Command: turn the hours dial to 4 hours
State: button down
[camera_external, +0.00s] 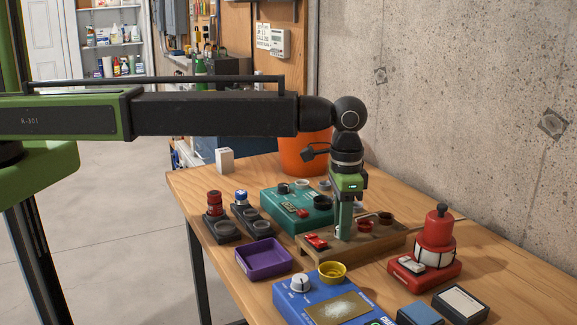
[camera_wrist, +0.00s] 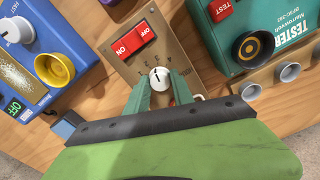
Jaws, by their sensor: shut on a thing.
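The hours dial (camera_wrist: 159,77) is a small white knob with a dark pointer line, on a brown panel (camera_wrist: 128,70) with small marks around the knob. A red ON/OFF rocker switch (camera_wrist: 137,41) sits beside the dial on the same panel.
A green tester box (camera_external: 275,205) stands close behind the panel. A blue box (camera_external: 305,308) with a white knob and yellow cup is in front. A purple tray (camera_external: 263,258) lies left, a red lamp (camera_external: 437,240) right. A concrete wall (camera_external: 450,90) rises behind the table.

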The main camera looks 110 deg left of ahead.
jog(key=m, duration=0.5)
jog(key=shift+m, duration=2.4)
jog(key=c, duration=1.1)
grip_release()
notch_tip(320, 180, up, 17)
jog(key=p, duration=1.7)
jog(key=shift+r, duration=0.15)
